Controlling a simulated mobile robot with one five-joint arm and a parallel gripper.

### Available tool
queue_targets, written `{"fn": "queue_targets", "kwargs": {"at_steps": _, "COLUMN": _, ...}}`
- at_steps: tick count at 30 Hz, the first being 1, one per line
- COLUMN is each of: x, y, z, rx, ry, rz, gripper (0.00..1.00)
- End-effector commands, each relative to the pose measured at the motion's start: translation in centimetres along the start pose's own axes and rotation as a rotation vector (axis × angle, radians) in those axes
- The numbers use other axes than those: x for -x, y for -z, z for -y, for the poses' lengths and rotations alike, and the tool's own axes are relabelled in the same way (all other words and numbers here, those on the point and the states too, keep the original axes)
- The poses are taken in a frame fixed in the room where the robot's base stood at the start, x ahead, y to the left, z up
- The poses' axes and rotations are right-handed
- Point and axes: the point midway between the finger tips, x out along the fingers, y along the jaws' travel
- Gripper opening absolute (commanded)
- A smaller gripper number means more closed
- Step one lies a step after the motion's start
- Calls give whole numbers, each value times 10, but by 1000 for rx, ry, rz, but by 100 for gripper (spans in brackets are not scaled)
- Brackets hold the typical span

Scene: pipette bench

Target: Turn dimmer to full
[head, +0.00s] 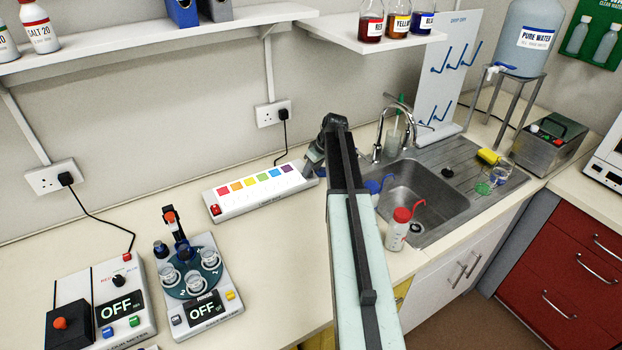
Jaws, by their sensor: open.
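A long white light box (258,194) lies on the bench in the middle, with a row of coloured squares along its top. A red rocker switch (215,210) sits at its left end. My gripper (313,168) is open at the box's right end, at the far end of my arm. The gripper and arm cover that end, so I see no dimmer knob or its setting clearly. I cannot tell whether the fingers touch anything.
A meter (205,312) with glass beakers and a colour meter (90,318) stand at the left, both displays reading OFF. A red-capped wash bottle (397,231) and the sink (427,190) are right of my arm. Shelves hang above. Bench in front of the light box is clear.

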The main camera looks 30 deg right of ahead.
Motion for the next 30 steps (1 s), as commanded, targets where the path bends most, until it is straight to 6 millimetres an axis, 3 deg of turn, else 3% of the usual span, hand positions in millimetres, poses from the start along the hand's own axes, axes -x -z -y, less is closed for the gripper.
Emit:
{"fn": "queue_targets", "kwargs": {"at_steps": 1, "x": -7, "y": -1, "z": 0, "rx": 0, "ry": 0, "rz": 0, "gripper": 43}}
{"fn": "queue_targets", "kwargs": {"at_steps": 8, "x": -5, "y": 1, "z": 1, "rx": 0, "ry": 0, "rz": 0, "gripper": 43}}
{"fn": "queue_targets", "kwargs": {"at_steps": 13, "x": -5, "y": 1, "z": 1, "rx": 1, "ry": 0, "rz": 0, "gripper": 0}}
{"fn": "queue_targets", "kwargs": {"at_steps": 23, "x": -6, "y": 2, "z": 3, "rx": -22, "ry": -10, "rz": -2, "gripper": 0}}
{"fn": "queue_targets", "kwargs": {"at_steps": 30, "x": -6, "y": 3, "z": 6, "rx": -138, "ry": -58, "rz": -7, "gripper": 0}}
